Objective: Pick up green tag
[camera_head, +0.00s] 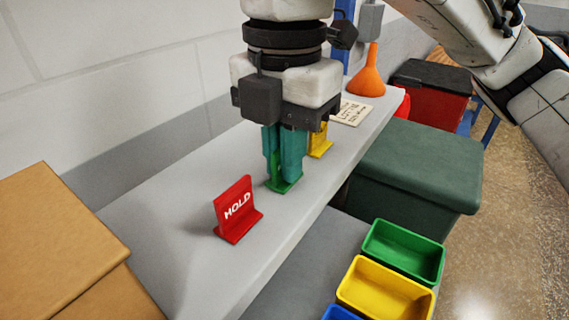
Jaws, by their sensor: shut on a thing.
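The green tag (283,185) stands on the grey shelf, its base showing below my fingers. My gripper (285,160) points down with its teal fingers around the tag's upright part. The fingers are shut on the tag and hide most of it. The tag's base appears to be at the shelf surface; I cannot tell whether it touches.
A red HOLD tag (237,210) stands in front, to the left. A yellow tag (320,142) stands close behind my gripper. An orange funnel (368,77) and a lettered card (352,111) are farther back. Green (404,250) and yellow (386,290) bins sit lower right.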

